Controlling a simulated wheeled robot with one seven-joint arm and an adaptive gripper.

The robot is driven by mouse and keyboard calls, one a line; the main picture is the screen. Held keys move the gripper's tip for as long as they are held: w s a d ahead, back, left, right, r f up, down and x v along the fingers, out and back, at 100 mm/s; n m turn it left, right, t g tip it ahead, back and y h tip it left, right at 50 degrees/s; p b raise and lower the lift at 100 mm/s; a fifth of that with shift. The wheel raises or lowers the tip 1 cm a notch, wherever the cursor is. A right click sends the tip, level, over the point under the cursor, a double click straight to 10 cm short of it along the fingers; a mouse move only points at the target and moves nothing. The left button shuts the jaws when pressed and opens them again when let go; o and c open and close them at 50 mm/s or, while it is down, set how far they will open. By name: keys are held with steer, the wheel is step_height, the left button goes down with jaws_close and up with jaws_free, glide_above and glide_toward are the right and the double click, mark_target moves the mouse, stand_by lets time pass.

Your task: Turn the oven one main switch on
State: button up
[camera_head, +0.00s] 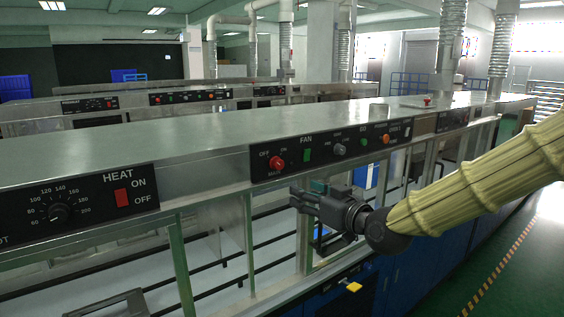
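The main switch (276,162) is a red rotary knob on the black control panel (348,148) of the near oven. OFF is printed at its upper left, ON at its upper right and MAIN below it. Its exact pointing is too small to tell. My gripper (294,199) is just below and slightly right of the knob in the picture, in front of the oven's side. Its dark fingers point left and look apart, with nothing between them. It does not appear to touch the knob.
On the same panel are a green FAN button (307,155), a grey knob (340,149) and an orange button (386,139). A HEAT panel (80,204) with a dial and red rocker is at left. Metal frame posts stand below the panels. Green floor is clear at right.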

glide_toward(281, 164)
steer(key=s+f, duration=0.1)
steer(key=shift+n+t+y, duration=0.3)
steer(key=shift+y, duration=0.1)
steer(key=shift+d+p+x, duration=0.25)
steer(key=shift+p+x, duration=2)
steer(key=shift+x, duration=2.95)
steer(key=shift+w, duration=0.2)
steer(key=shift+r, duration=0.1)
steer(key=c, duration=1)
steer(key=shift+d, duration=0.1)
